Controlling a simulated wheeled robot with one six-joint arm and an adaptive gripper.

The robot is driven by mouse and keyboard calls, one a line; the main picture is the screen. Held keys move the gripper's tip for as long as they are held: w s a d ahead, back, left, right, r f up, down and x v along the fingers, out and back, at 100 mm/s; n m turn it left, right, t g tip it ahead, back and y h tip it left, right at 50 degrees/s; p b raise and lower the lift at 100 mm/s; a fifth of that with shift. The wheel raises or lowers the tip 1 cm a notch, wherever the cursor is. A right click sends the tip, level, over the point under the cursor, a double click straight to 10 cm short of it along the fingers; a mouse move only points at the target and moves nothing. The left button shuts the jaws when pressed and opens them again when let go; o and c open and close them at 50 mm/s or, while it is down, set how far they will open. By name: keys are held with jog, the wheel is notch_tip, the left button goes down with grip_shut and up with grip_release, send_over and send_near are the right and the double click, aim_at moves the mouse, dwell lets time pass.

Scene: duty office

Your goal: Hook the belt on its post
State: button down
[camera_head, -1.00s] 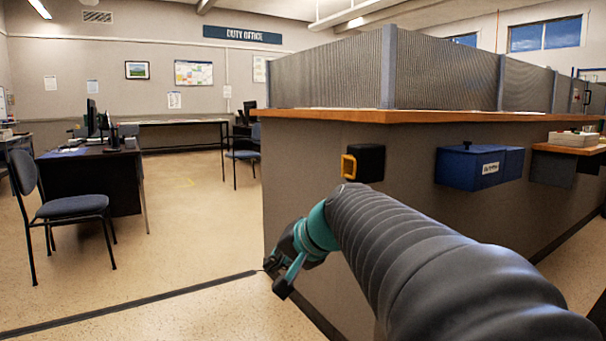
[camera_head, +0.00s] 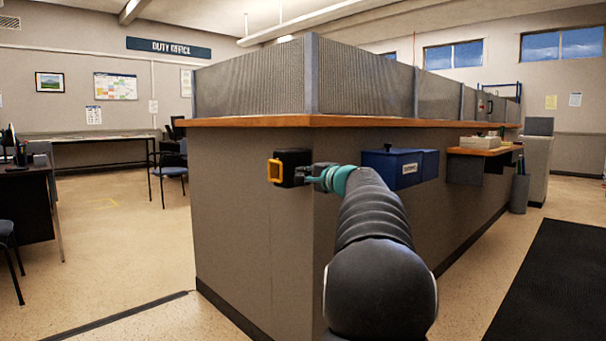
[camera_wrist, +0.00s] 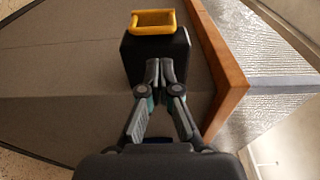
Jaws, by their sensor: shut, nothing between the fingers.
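A black belt housing (camera_head: 293,159) is fixed to the grey counter wall near its corner, just below the wooden top. The belt's yellow end loop (camera_head: 274,171) sits on the housing's left face. The wrist view shows the black housing (camera_wrist: 150,60) with the yellow loop (camera_wrist: 152,22) at its far end. My gripper (camera_head: 308,174) is at the housing's right side. In the wrist view, my gripper's fingertips (camera_wrist: 160,68) are together with nothing between them and overlap the housing's near edge; I cannot tell if they touch. I cannot make out a post in either current view.
The wooden counter top (camera_head: 330,120) overhangs just above the housing. A blue box (camera_head: 398,167) hangs on the wall to the right, close to my arm. A chair (camera_head: 170,165) and a desk (camera_head: 25,205) stand at left. Floor (camera_head: 120,250) is open left of the counter.

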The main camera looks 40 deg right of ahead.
jog(key=w, duration=0.3)
jog(key=w+p, duration=0.1)
jog(key=w, duration=0.3)
jog(key=shift+d, duration=0.2)
jog(key=shift+s, duration=0.1)
